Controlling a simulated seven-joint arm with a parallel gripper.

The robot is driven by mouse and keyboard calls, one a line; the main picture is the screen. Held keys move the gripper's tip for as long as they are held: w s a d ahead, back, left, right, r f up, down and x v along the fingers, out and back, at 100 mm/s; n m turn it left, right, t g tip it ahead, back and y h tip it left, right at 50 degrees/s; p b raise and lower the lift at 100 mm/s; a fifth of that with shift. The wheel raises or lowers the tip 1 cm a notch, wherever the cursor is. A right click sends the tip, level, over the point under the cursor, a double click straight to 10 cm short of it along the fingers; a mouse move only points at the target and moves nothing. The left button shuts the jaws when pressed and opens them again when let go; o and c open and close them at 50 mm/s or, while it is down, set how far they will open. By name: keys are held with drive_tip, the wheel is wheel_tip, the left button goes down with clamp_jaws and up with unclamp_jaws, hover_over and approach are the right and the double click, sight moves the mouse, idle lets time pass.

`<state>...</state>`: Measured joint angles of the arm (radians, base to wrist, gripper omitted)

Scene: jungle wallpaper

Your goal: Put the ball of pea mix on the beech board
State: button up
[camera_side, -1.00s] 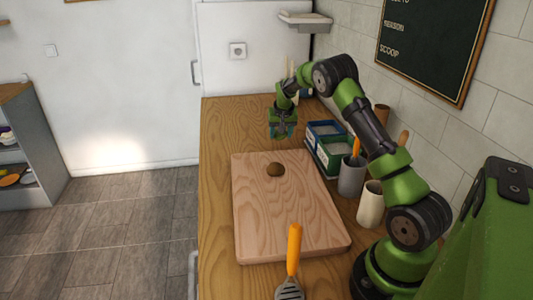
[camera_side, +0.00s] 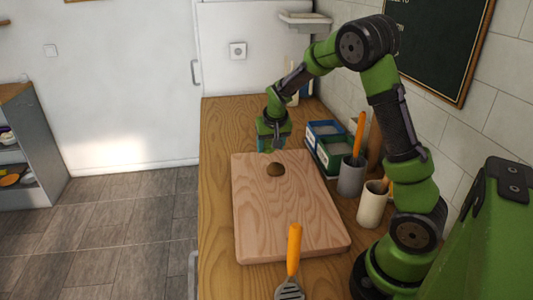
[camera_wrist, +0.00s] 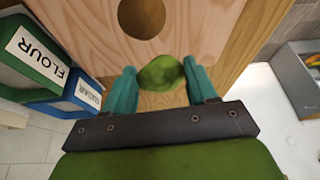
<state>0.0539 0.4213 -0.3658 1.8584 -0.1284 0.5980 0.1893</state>
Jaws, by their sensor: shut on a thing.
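The ball of pea mix (camera_wrist: 161,73) is green and sits between the teal fingers of my gripper (camera_wrist: 160,71) in the wrist view. My gripper is shut on it. In the side view my gripper (camera_side: 269,149) is low, near the far edge of the beech board (camera_side: 285,215); the green ball cannot be made out clearly there. The pale wooden board also shows at the top of the wrist view (camera_wrist: 210,22).
Flour (camera_wrist: 38,50) and sugar (camera_wrist: 86,95) boxes stand right of the board's far end in the side view. A grey cup (camera_side: 351,178) and a cream cup (camera_side: 370,207) stand along the right. An orange-handled spatula (camera_side: 294,250) is at the near edge. Most of the board is clear.

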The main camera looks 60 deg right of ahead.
drive_tip(key=s+a+m+g+h, duration=0.15)
drive_tip(key=s+a+m, duration=0.45)
drive_tip(key=s+a, duration=0.8)
drive_tip(key=s+m+g, duration=0.1)
drive_tip(key=s+m, duration=0.3)
drive_tip(key=s+a+m+g, duration=0.1)
drive_tip(key=s+m+g, duration=0.1)
drive_tip(key=s+m, duration=0.2)
drive_tip(key=s+a+m+g+y, duration=0.1)
drive_tip(key=s+m+g, duration=0.1)
drive_tip(key=s+m, duration=0.2)
drive_tip(key=shift+s+a+f, duration=0.2)
drive_tip(key=shift+s+f, duration=0.1)
drive_tip(key=shift+s, duration=0.25)
drive_tip(key=shift+m, duration=0.5)
drive_tip(key=shift+y, duration=0.25)
drive_tip(key=w+d, duration=0.1)
drive_tip(key=w, duration=0.4)
drive_tip(key=w+f, duration=0.1)
drive_tip(key=w, duration=0.4)
drive_tip(key=w+d, duration=0.1)
drive_tip(key=w, duration=0.4)
drive_tip(key=shift+w+d+f, duration=0.15)
drive_tip(key=shift+d+f, duration=0.05)
drive_tip(key=shift+d, duration=0.1)
drive_tip(key=shift+w+f, duration=0.15)
drive_tip(key=shift+f, duration=1.6)
drive_tip(key=shift+f, duration=0.1)
